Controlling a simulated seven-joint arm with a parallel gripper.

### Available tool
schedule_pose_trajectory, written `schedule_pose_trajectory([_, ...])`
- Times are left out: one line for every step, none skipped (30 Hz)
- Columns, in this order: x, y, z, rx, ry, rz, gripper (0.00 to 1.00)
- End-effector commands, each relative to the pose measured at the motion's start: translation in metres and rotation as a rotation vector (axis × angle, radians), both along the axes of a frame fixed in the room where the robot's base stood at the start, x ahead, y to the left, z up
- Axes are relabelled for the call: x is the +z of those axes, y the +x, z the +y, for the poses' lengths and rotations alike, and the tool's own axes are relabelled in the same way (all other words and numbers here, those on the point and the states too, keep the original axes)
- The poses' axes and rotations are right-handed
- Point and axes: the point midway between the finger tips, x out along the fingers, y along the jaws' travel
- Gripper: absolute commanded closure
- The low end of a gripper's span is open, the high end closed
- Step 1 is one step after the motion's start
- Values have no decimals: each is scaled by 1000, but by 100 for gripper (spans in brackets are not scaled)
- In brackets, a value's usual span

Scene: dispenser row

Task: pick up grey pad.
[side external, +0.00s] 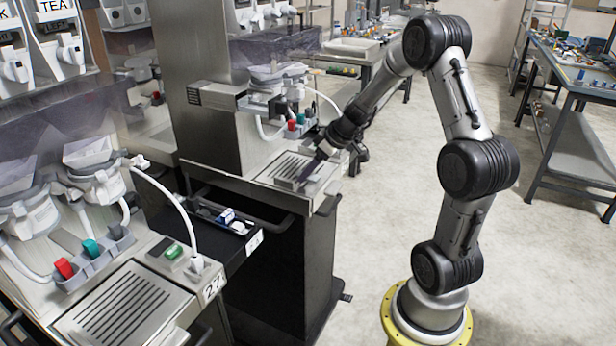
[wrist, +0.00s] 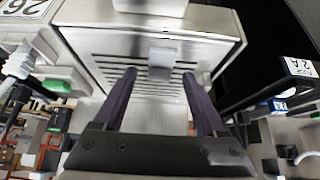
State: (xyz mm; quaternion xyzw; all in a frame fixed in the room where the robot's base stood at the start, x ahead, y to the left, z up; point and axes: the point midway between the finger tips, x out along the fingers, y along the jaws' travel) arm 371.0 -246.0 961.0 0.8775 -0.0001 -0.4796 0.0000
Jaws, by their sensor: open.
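The grey pad (wrist: 160,57) shows in the wrist view as a small pale grey block on the slotted metal tray (wrist: 105,68). My gripper (wrist: 159,73) is open, with its two dark fingers apart. The pad appears between and just beyond the fingertips, with gaps on both sides. Nothing is held. In the side view my gripper (side external: 303,182) reaches down over the slotted tray of the far dispenser. I cannot clearly pick out the pad there, and the height of the fingertips above it is hard to tell.
The far dispenser (side external: 205,100) rises behind the tray, with red and blue pieces (side external: 297,125) beside it. An open drawer (side external: 222,216) with small items lies between the dispensers. The near dispenser's tray (side external: 122,307) is clear. Open floor (side external: 400,195) lies right of the far dispenser.

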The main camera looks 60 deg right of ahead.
Motion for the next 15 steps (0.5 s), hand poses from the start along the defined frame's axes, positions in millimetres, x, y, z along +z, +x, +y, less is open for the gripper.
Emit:
schedule_pose_trajectory([-1,1,0,0,0,0,26])
schedule_pose_trajectory([-1,1,0,1,-1,0,26])
schedule_pose_trajectory([-1,1,0,0,-1,0,26])
schedule_pose_trajectory([-1,1,0,0,-1,-1,26])
schedule_pose_trajectory([0,1,0,1,-1,0,26])
schedule_pose_trajectory([0,1,0,0,0,0,26])
schedule_pose_trajectory([0,0,0,0,0,0,32])
schedule_pose_trajectory([0,0,0,0,0,0,37])
schedule_pose_trajectory([0,0,0,0,0,0,44])
schedule_pose_trajectory([0,0,0,0,0,0,50])
schedule_pose_trajectory([0,0,0,0,0,0,55])
schedule_pose_trajectory([0,0,0,0,0,0,62])
schedule_pose_trajectory([0,0,0,0,0,0,68])
schedule_pose_trajectory([0,0,0,0,0,0,73])
schedule_pose_trajectory([0,0,0,0,0,0,80])
